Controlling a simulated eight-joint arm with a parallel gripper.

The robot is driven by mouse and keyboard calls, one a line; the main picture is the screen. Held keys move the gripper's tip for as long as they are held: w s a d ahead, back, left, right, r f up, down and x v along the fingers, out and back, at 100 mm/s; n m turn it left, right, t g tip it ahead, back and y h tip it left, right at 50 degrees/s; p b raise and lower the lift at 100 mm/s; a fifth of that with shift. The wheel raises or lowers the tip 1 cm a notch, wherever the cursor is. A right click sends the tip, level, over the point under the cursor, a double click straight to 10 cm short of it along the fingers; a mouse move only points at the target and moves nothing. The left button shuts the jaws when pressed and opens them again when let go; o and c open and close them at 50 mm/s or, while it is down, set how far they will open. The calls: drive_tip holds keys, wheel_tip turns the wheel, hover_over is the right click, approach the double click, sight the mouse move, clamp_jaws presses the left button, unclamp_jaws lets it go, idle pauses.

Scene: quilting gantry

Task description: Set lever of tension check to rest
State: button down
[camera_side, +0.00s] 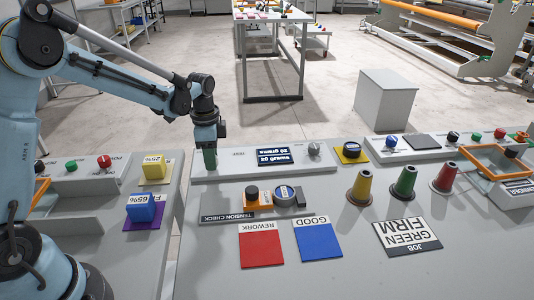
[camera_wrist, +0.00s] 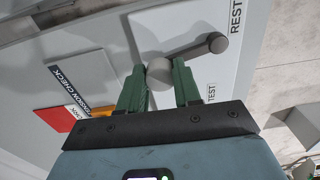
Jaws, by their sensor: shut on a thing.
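In the wrist view my gripper (camera_wrist: 160,78) has its two green fingers on either side of a round grey knob (camera_wrist: 159,71), shut on it. A grey lever rod (camera_wrist: 190,51) runs from this knob up and right to a round grey end piece (camera_wrist: 217,43) lying between the REST label (camera_wrist: 236,15) and the TEST label (camera_wrist: 211,92). The rod points at neither label. In the side view my gripper (camera_side: 210,160) is at the left end of the light grey panel (camera_side: 222,173) and hides the lever. The TENSION CHECK plate (camera_side: 220,216) lies in front.
A dark display (camera_side: 274,156) and a grey knob (camera_side: 313,150) sit right of my gripper. Red (camera_side: 262,246) and blue (camera_side: 318,241) pads lie nearer. Several cones stand to the right.

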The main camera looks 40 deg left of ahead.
drive_tip(key=shift+s+a+m, duration=0.45)
drive_tip(key=shift+s+m, duration=0.1)
drive_tip(key=shift+m, duration=0.65)
drive_tip(key=c, duration=0.8)
unclamp_jaws()
wheel_tip(320, 180, up, 12)
drive_tip(key=shift+r, duration=0.1)
drive_tip(key=s+d+n+t, duration=0.2)
drive_tip(key=s+d+n, duration=0.1)
drive_tip(key=s+n, duration=0.1)
drive_tip(key=s+d+f+n+t, duration=0.1)
drive_tip(key=s+d+n+t, duration=0.1)
drive_tip(key=s+n, duration=0.1)
drive_tip(key=s+d+n+t, duration=0.3)
drive_tip(key=s+n, duration=0.1)
drive_tip(key=s, duration=0.1)
drive_tip(key=shift+s+d+f+n, duration=0.3)
drive_tip(key=shift+s+f, duration=0.05)
drive_tip(key=shift+f, duration=0.05)
